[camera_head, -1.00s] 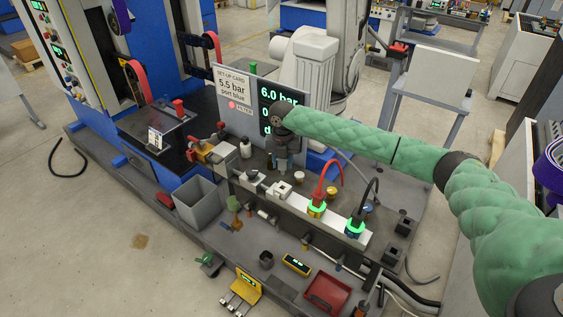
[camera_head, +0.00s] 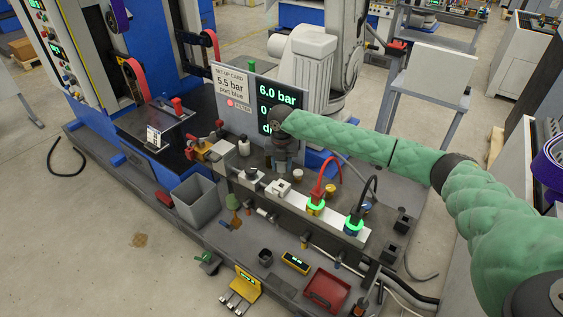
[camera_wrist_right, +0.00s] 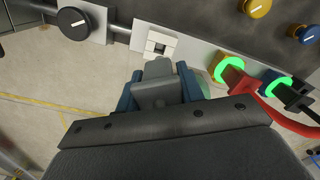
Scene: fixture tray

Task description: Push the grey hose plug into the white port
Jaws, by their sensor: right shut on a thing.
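My right gripper (camera_head: 284,164) points down at the back of the grey rail, just behind the white port (camera_head: 279,188). In the right wrist view its blue fingers (camera_wrist_right: 159,88) are shut on the grey hose plug (camera_wrist_right: 158,91). The plug's front end is close to the white port (camera_wrist_right: 161,44), which has a dark opening. A narrow gap seems to show between them, and the plug looks outside the port. In the head view the gripper hides the plug. My left gripper is not in view.
A red plug (camera_head: 316,197) and a black plug (camera_head: 356,219) with hoses sit in green-lit ports right of the white port. A round black knob (camera_wrist_right: 73,21) is on the left. A grey bin (camera_head: 195,200) and red tray (camera_head: 326,290) stand in front.

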